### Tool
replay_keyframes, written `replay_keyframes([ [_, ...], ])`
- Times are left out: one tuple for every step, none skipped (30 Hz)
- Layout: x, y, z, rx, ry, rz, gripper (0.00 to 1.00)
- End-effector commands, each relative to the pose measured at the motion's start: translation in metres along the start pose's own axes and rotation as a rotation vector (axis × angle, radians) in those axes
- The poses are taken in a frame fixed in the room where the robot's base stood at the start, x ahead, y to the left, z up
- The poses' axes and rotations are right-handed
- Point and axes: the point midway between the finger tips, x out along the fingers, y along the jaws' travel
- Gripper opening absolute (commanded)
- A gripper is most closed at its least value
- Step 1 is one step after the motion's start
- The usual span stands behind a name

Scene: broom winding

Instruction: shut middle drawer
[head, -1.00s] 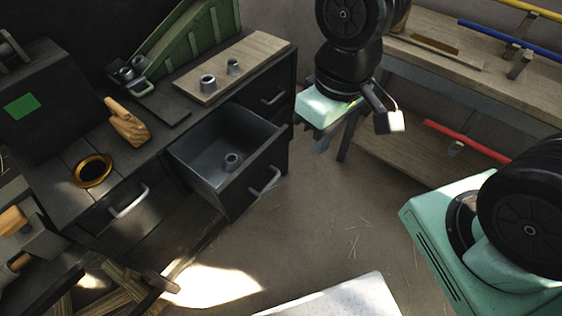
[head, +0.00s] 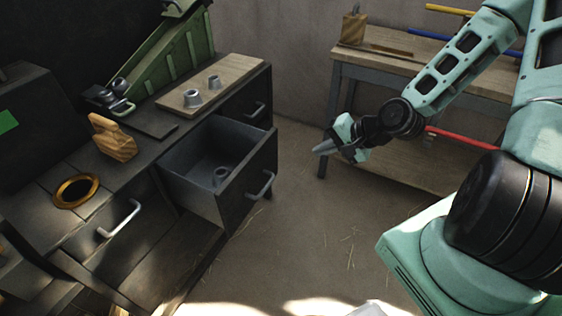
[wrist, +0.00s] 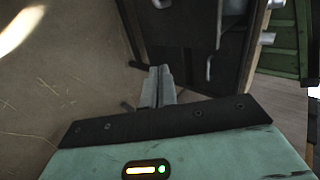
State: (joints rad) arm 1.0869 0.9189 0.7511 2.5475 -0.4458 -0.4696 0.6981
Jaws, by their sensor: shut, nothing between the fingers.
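The open drawer (head: 190,181) is a dark grey box pulled out of the dark workbench, below a wooden board. In the wrist view the closed fingers (wrist: 158,84) show above bare floor beside dark drawer fronts with silver handles (wrist: 210,68); I cannot tell there which front is the open drawer's.
The workbench top holds a wooden block (head: 112,137), a gold ring (head: 77,191) and a board (head: 215,86) with two grey parts. Another shut drawer handle (head: 120,218) is at left. A wooden table (head: 385,63) stands behind my arm. The floor before the drawer is clear.

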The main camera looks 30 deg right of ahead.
Motion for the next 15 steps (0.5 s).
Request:
replay_keyframes([
  [0.001, 0.001, -0.003, 0.014, 0.008, -0.012, 0.0],
  [0.002, 0.001, -0.004, 0.019, 0.011, -0.015, 0.0],
  [0.004, 0.001, -0.004, 0.021, 0.012, -0.018, 0.0],
  [0.006, 0.001, -0.004, 0.021, 0.011, -0.019, 0.0],
  [0.009, 0.001, -0.003, 0.02, 0.01, -0.018, 0.0],
  [0.014, 0.001, -0.003, 0.02, 0.009, -0.018, 0.0],
  [0.018, 0.001, -0.003, 0.019, 0.009, -0.017, 0.0],
  [0.023, 0.001, -0.003, 0.019, 0.01, -0.017, 0.0],
  [0.03, 0.001, -0.003, 0.018, 0.008, -0.016, 0.0],
  [0.036, 0.001, -0.003, 0.018, 0.007, -0.016, 0.0],
  [0.043, 0.001, -0.003, 0.017, 0.007, -0.017, 0.0],
  [0.051, 0.001, -0.003, 0.018, 0.007, -0.015, 0.0],
  [0.058, 0.001, -0.003, 0.018, 0.008, -0.015, 0.0],
  [0.064, 0.001, -0.003, 0.017, 0.008, -0.016, 0.0],
  [0.072, 0.0, -0.003, 0.017, 0.008, -0.016, 0.0],
])
